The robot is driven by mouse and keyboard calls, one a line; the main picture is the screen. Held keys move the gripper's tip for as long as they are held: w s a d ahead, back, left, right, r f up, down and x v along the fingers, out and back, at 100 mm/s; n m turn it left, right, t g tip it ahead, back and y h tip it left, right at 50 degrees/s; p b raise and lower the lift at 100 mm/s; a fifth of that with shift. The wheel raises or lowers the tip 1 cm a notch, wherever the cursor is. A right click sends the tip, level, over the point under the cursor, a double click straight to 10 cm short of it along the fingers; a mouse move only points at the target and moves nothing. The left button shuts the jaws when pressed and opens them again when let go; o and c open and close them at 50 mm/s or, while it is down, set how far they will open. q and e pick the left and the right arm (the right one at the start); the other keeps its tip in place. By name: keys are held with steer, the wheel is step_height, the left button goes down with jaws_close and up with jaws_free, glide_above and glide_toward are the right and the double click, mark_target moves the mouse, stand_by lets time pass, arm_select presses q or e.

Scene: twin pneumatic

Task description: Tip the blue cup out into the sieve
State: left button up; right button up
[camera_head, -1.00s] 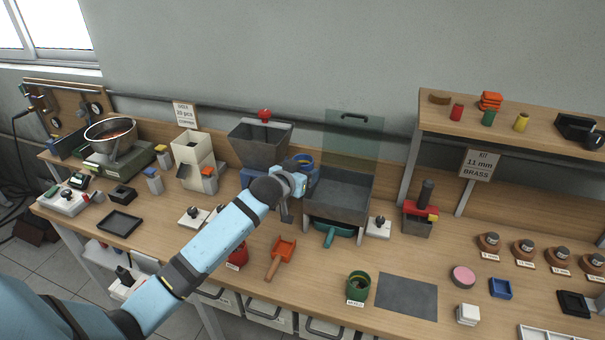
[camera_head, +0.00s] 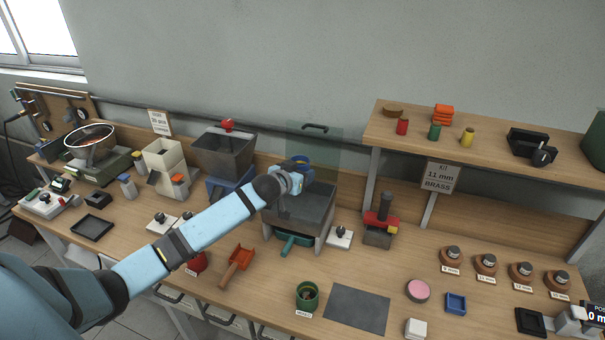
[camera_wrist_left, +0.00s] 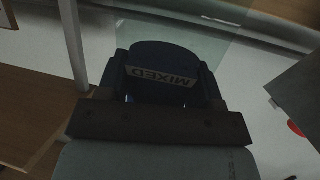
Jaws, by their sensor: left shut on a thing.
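My left gripper (camera_head: 297,174) is shut on the blue cup (camera_head: 306,171), above the back part of the sieve. In the left wrist view the cup (camera_wrist_left: 165,65) fills the middle, dark blue, with a MIXED label between the fingers (camera_wrist_left: 163,90). My arm and gripper partly hide the cup in the head view. Its contents do not show, and I cannot tell how far it is tilted. The sieve (camera_head: 300,210) is a grey open box on legs, with a clear panel standing up behind it and a teal tray (camera_head: 292,241) beneath. My right gripper is not in view.
A grey hopper (camera_head: 223,152) with a red knob stands left of the sieve. A small white block with a black knob (camera_head: 340,236) and a red-handled press (camera_head: 379,228) stand to its right.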

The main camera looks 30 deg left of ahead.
arm_select(q)
steer(key=shift+w+d+f+b, duration=0.1)
steer(key=shift+f+b, duration=0.1)
steer(key=shift+b, duration=0.2)
steer(key=n+b, duration=0.1)
steer(key=d+f+n+h+b, duration=0.1)
steer(key=b, duration=0.1)
steer(key=shift+w+d+n+t+b, duration=0.1)
steer(key=shift+d+n+t+b, duration=0.2)
steer(key=shift+t, duration=0.1)
steer(key=shift+w+d+f+n+h+b, duration=0.1)
steer(key=shift+d+n+h+b, duration=0.2)
steer(key=shift+n+b, duration=0.35)
steer(key=n+t+b, duration=0.2)
steer(key=n+b, duration=0.1)
steer(key=n, duration=0.2)
steer(key=n+t+b, duration=0.1)
steer(key=n+b, duration=0.2)
steer(key=n, duration=0.3)
steer(key=n+t+b, duration=0.2)
steer(key=n+b, duration=0.2)
steer(key=n, duration=0.2)
steer(key=shift+d+t, duration=0.1)
steer(key=shift+t, duration=0.2)
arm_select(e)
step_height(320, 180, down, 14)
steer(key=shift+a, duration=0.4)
